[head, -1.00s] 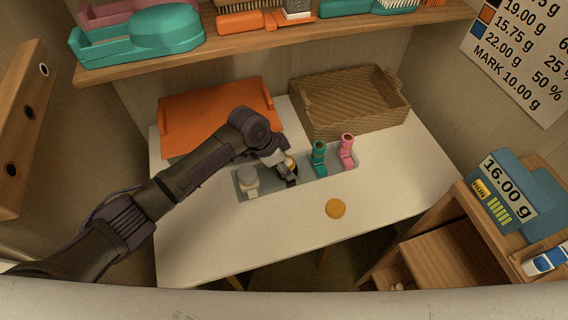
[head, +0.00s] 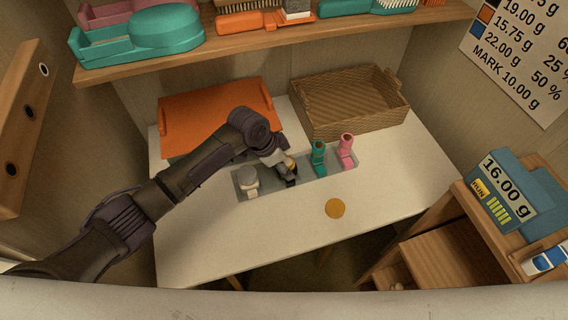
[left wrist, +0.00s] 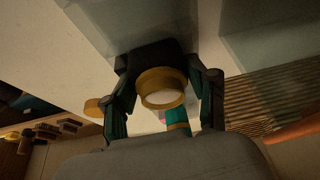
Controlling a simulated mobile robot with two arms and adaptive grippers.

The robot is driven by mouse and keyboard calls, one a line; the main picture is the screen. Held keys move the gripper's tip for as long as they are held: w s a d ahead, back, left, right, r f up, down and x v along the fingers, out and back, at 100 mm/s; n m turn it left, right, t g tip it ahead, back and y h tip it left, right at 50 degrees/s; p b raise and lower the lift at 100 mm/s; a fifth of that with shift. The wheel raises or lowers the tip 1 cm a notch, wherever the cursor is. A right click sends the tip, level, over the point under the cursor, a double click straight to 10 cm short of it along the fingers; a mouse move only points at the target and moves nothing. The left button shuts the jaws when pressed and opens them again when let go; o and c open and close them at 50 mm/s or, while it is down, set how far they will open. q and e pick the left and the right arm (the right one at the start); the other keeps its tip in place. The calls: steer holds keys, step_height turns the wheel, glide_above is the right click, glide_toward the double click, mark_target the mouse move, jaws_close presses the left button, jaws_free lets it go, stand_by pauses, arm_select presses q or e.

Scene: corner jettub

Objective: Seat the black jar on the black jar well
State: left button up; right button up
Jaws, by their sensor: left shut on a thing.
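My left gripper (head: 284,167) is over the middle of a grey tray (head: 328,181) on the table. In the left wrist view its fingers (left wrist: 165,98) are shut on the jar (left wrist: 162,88), seen end-on with a yellow rim and a pale round face. A yellow part of the jar (head: 291,163) shows beside the gripper in the head view. The dark piece (left wrist: 150,55) close behind the jar looks like the black well; its dark part (head: 291,181) also shows below the gripper in the head view. Whether the jar touches the well is hidden. My right gripper is out of view.
In the tray, a white holder with a grey top (head: 247,180) stands left; a green holder (head: 319,157) and a pink one (head: 346,150) stand right. An orange disc (head: 335,208) lies in front. An orange tray (head: 215,112) and a wicker basket (head: 350,102) stand behind.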

arm_select(q)
steer(key=shift+s+a+f, duration=0.25)
steer(key=shift+s+f, duration=0.15)
steer(key=shift+f, duration=0.35)
steer(key=o, duration=1.4)
steer(key=shift+w+d+f, duration=0.15)
steer(key=shift+w+f, duration=0.05)
steer(key=shift+w, duration=0.05)
steer(key=shift+c, duration=0.2)
steer(key=shift+r, duration=0.2)
steer(key=shift+r, duration=0.15)
step_height(320, 180, up, 10)
steer(key=shift+f, duration=0.1)
